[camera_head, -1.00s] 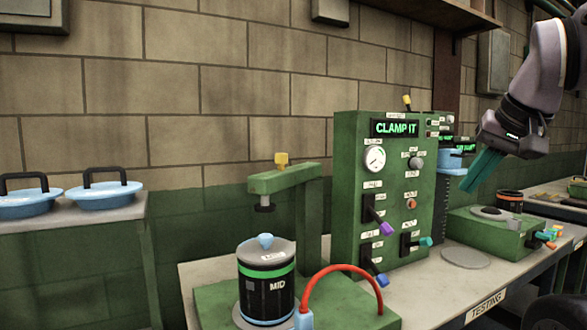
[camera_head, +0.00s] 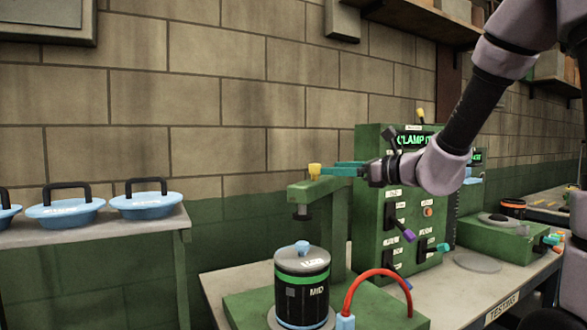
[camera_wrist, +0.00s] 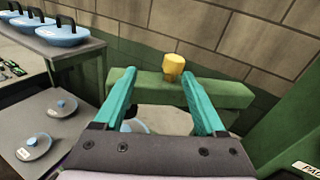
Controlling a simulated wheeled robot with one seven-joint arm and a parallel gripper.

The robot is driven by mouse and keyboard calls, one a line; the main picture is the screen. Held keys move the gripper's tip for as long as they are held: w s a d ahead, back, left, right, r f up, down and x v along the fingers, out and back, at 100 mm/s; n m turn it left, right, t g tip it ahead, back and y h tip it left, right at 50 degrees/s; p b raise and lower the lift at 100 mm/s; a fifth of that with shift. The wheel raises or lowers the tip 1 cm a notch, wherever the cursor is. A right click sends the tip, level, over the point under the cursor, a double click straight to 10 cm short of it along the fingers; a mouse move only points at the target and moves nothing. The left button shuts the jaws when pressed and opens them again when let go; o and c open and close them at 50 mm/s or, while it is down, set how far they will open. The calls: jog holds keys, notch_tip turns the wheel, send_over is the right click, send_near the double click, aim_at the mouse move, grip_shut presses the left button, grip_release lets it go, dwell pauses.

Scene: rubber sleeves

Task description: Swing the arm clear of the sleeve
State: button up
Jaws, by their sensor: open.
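The sleeve (camera_head: 302,290) is a black cylinder marked MID, with a green band, grey cap and blue knob. It stands upright on the green base, under the press head of the green clamp arm (camera_head: 317,187). A yellow knob (camera_head: 314,171) tops that arm and also shows in the wrist view (camera_wrist: 173,67). My gripper (camera_head: 336,168) is open, its teal fingers level with the yellow knob and above and right of the sleeve. In the wrist view my gripper (camera_wrist: 157,72) has the knob ahead, between the fingertip lines; I cannot tell whether they touch. The sleeve is mostly hidden there.
The green control panel (camera_head: 372,215) with levers and a partly covered display stands behind my forearm. A red hose (camera_head: 375,272) arches right of the sleeve. Blue lidded pans (camera_head: 148,205) sit on a side table at left. The wall above the clamp is clear.

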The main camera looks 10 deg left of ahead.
aim_at(321, 178)
jog(key=shift+w+a+f+m+t, duration=0.1)
jog(key=shift+w+f+m+t, duration=0.05)
jog(key=shift+w+m+t, duration=0.35)
jog(key=shift+w+f+m+t, duration=0.15)
jog(key=shift+w+m+t, duration=0.15)
jog(key=shift+w+m, duration=0.3)
jog(key=x, duration=1)
jog(key=shift+w+a, duration=0.25)
jog(key=shift+w, duration=0.1)
jog(key=shift+c, duration=0.3)
grip_shut()
jog(key=shift+f, duration=0.1)
